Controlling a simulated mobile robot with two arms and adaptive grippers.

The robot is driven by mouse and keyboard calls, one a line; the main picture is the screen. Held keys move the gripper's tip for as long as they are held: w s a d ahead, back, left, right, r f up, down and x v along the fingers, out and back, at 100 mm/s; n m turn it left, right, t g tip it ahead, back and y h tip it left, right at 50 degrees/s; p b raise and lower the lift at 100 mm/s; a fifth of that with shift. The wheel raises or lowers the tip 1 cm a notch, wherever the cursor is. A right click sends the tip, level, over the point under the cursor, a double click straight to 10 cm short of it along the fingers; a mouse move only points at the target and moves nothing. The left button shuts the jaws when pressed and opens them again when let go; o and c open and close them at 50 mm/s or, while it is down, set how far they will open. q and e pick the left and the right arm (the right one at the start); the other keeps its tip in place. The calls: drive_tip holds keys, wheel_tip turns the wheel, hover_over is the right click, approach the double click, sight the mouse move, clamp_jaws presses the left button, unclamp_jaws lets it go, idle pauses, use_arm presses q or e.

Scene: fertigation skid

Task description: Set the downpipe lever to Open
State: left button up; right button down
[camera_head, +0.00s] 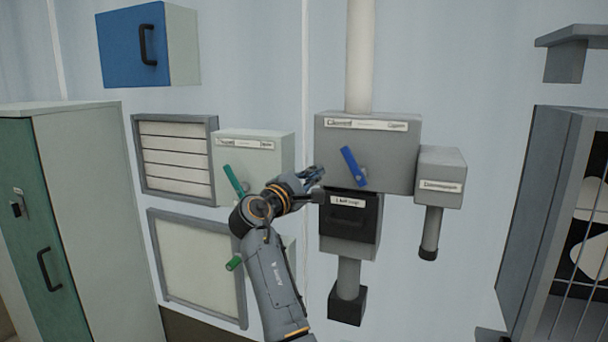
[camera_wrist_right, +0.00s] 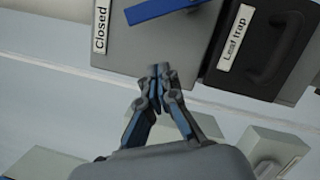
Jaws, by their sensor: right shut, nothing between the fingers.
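The blue lever (camera_head: 353,166) sits on the front of the grey downpipe box (camera_head: 395,167), below a white pipe (camera_head: 360,55). It leans up and to the left, toward the label end that reads Closed in the wrist view. The other end's label is too blurred to read surely. My right gripper (camera_head: 318,178) is shut and empty at the box's left edge, left of the lever and apart from it. In the right wrist view the closed fingertips (camera_wrist_right: 159,78) are in front of the box, with part of the blue lever (camera_wrist_right: 165,9) beyond them. My left gripper is not in view.
A black Leaf trap cover (camera_head: 350,215) is just below the lever. A pale box (camera_head: 270,155) with a green lever (camera_head: 234,180) is at left, beside louvres (camera_head: 175,158). A small grey box (camera_head: 441,170) adjoins at right. Clear wall lies beyond it.

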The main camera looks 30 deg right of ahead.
sight(355, 165)
drive_tip(key=d, duration=0.1)
drive_tip(key=s+d+r+p, duration=0.1)
drive_tip(key=d+r+p, duration=0.1)
drive_tip(key=d, duration=0.1)
drive_tip(key=shift+s+d+r, duration=0.1)
drive_tip(key=shift+s+r, duration=0.05)
drive_tip(key=shift+s, duration=0.1)
